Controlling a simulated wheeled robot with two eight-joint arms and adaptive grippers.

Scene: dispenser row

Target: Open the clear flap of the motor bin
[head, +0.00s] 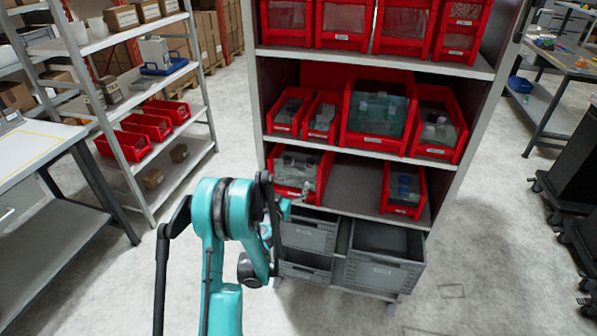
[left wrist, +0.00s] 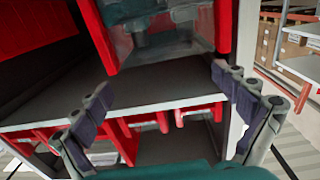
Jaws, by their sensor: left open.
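Red bins with clear fronts stand on the shelf unit; their labels are too small to read, so I cannot tell by name which is the motor bin. The bin nearest my left gripper (head: 304,191) is the lower-left red bin (head: 301,165), with grey parts behind its clear front. The gripper is in front of this bin's lower right part; contact cannot be told. In the left wrist view, which looks upside down, the open, empty gripper (left wrist: 165,103) has its fingers apart, with a red bin (left wrist: 225,28) and its clear flap (left wrist: 150,55) beyond. The flap looks closed. My right gripper is out of view.
Right of that bin is a bare shelf stretch (head: 352,188), then another red bin (head: 402,190). More red bins (head: 380,115) fill the shelf above. Grey crates (head: 383,258) stand below. A side rack (head: 165,100) and a table (head: 35,150) are at left.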

